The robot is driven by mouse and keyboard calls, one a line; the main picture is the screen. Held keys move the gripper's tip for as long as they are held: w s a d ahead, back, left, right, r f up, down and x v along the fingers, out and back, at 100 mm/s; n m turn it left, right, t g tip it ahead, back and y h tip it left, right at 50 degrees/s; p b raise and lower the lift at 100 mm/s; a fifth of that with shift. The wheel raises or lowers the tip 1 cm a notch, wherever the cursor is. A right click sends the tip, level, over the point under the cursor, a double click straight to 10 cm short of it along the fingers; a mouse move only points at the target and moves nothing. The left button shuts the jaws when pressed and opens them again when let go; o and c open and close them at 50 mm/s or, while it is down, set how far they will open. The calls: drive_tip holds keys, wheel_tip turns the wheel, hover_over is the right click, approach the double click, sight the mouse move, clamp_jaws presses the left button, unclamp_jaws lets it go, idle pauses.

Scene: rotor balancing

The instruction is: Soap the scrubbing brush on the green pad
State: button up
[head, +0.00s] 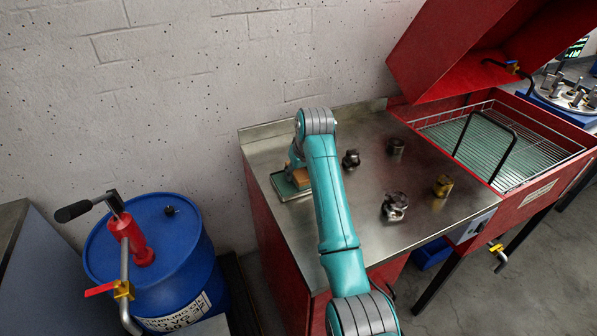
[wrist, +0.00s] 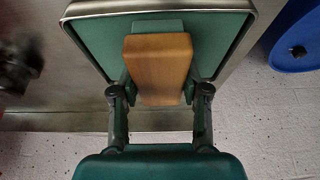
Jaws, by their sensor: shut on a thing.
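The scrubbing brush shows as a wooden block (wrist: 158,60) between the two fingers of my gripper (wrist: 158,92) in the wrist view. My gripper is shut on its sides. The brush is over the green pad (wrist: 98,38), which lies in a shallow metal-rimmed tray. In the head view the brush (head: 301,178) is at the right part of the pad (head: 284,187), at the bench's left end. My arm partly hides my gripper there. The brush's underside is hidden, so I cannot tell whether it touches the pad.
Several metal parts, including a dark one (head: 351,159), a cup-like one (head: 396,146), a shiny one (head: 395,207) and a brass one (head: 443,186), stand on the steel bench (head: 300,140). A red wash basin (head: 530,205) with a wire rack is right; a blue drum (head: 185,240) is left.

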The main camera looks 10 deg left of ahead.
drive_tip(key=shift+r, duration=3.45)
